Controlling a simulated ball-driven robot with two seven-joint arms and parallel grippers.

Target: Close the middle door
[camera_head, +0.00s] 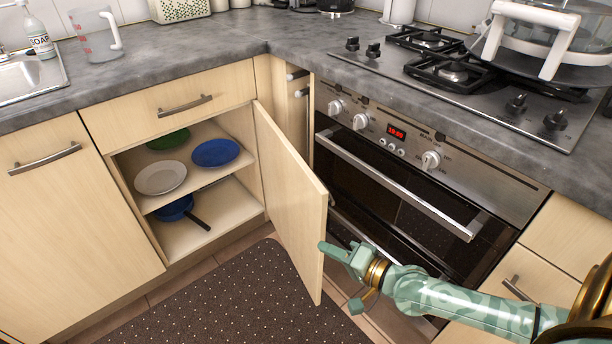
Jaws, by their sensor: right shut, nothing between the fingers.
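The middle door (291,194) is a light wood cabinet door. It stands wide open, hinged at the right side of the middle cabinet (222,208), and sticks out toward me beside the oven. My right gripper (325,247) is shut and empty. Its tip is close to the lower right face of the door, on the oven side. I cannot tell whether it touches the door. The door's handle is not visible from here. My left gripper is not in view.
Inside the cabinet are a white plate (160,178), a blue plate (215,153), a green plate (168,139) and a blue pan (176,208). A drawer (170,103) above is shut. The oven (400,200) stands at right. A dark dotted mat (235,305) covers the floor.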

